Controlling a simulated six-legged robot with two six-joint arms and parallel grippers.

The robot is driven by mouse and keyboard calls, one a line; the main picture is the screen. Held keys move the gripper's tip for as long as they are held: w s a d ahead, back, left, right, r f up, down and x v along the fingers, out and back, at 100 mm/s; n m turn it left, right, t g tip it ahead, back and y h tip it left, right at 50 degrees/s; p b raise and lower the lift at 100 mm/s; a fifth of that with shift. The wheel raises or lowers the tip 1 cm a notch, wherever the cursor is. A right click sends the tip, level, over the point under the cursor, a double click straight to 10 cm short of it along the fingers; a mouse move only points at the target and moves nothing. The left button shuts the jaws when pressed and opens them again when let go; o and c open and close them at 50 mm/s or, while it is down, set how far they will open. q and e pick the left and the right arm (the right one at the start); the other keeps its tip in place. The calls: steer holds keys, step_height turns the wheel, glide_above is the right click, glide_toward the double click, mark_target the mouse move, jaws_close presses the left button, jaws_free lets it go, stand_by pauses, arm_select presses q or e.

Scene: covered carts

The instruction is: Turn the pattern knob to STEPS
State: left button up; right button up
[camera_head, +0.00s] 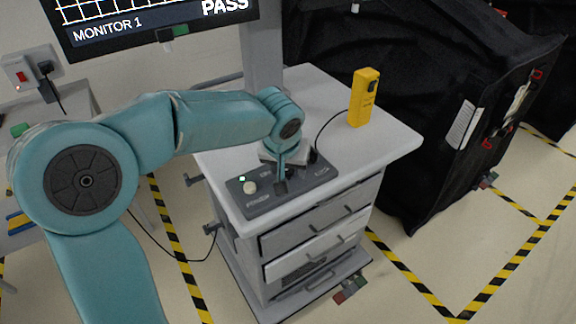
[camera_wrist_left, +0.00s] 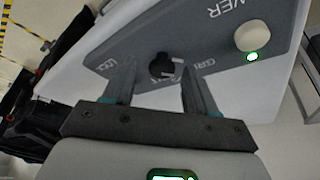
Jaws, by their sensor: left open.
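The dark pattern knob (camera_wrist_left: 162,66) sits on the grey control box in the left wrist view, with a small pale mark on it. My left gripper (camera_wrist_left: 158,74) is open, with one finger on each side of the knob; I cannot tell whether they touch it. Labels around the knob are partly hidden by the fingers; one starts with GRI. In the head view, my left gripper (camera_head: 281,184) points down over the control box (camera_head: 262,205) and hides the knob. The monitor (camera_head: 150,22) shows a white grid, MONITOR 1 and PASS. My right gripper is not in view.
A pale power knob (camera_head: 249,187) with a lit green lamp (camera_head: 242,179) is on the box's left. The box rests on a cart (camera_head: 395,140) with drawers. A yellow device (camera_head: 363,97) stands behind, with a cable. A black covered cart (camera_head: 400,60) is at right.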

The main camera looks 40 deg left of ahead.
arm_select(q)
steer(key=shift+s+a, duration=0.15)
steer(key=shift+s, duration=0.05)
steer(key=shift+w, duration=0.15)
steer(key=c, duration=1.1)
steer(key=shift+o, duration=0.2)
steer(key=shift+m, duration=0.3)
steer(key=m+h+p, duration=0.1)
steer(key=m, duration=0.1)
steer(key=m+h+p, duration=0.1)
steer(key=m, duration=0.1)
steer(key=shift+a+r+t, duration=0.1)
steer(key=shift+a+t, duration=0.1)
steer(key=shift+t, duration=0.1)
steer(key=shift+a+m+h+p, duration=0.1)
steer(key=shift+m+h+p, duration=0.4)
steer(key=shift+m, duration=1.5)
steer(key=shift+h, duration=0.3)
steer(key=o, duration=1.1)
steer(key=shift+c, duration=0.2)
